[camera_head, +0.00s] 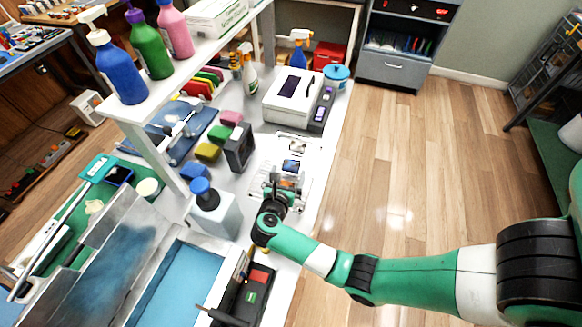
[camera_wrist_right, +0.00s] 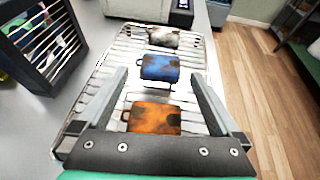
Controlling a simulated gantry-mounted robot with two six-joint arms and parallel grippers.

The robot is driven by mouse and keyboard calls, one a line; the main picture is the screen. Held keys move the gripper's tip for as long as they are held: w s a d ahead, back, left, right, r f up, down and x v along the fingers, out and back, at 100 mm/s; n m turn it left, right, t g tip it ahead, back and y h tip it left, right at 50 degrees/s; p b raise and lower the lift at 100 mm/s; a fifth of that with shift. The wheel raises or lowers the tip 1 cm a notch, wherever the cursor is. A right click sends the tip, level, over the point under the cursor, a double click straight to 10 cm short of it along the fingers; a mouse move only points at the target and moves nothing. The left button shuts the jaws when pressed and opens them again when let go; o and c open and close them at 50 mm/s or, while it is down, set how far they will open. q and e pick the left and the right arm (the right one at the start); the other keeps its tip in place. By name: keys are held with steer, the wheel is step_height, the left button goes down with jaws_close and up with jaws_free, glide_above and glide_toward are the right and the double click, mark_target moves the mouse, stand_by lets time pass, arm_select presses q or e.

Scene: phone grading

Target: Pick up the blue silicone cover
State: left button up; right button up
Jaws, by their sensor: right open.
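The blue silicone cover (camera_wrist_right: 160,68), with brown stains, lies on a wire rack (camera_wrist_right: 192,60) in the right wrist view, between an orange cover (camera_wrist_right: 154,118) and a pale grey cover (camera_wrist_right: 163,38). It also shows in the head view (camera_head: 291,165). My right gripper (camera_wrist_right: 158,76) is open and empty, its fingers reaching forward on either side of the row of covers, with the tips near the sides of the blue one. I cannot tell how high the fingertips are above the rack. My left gripper is not in view.
A dark slotted holder (camera_head: 240,147) stands left of the rack. A white box-shaped device (camera_head: 292,95) stands behind it. The table's right edge runs close beside the rack.

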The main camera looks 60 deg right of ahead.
mark_target(290, 169)
steer(key=x, duration=0.3)
steer(key=shift+f, duration=0.15)
steer(key=c, duration=1.3)
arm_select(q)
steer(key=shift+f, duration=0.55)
arm_select(e)
steer(key=shift+c, duration=0.2)
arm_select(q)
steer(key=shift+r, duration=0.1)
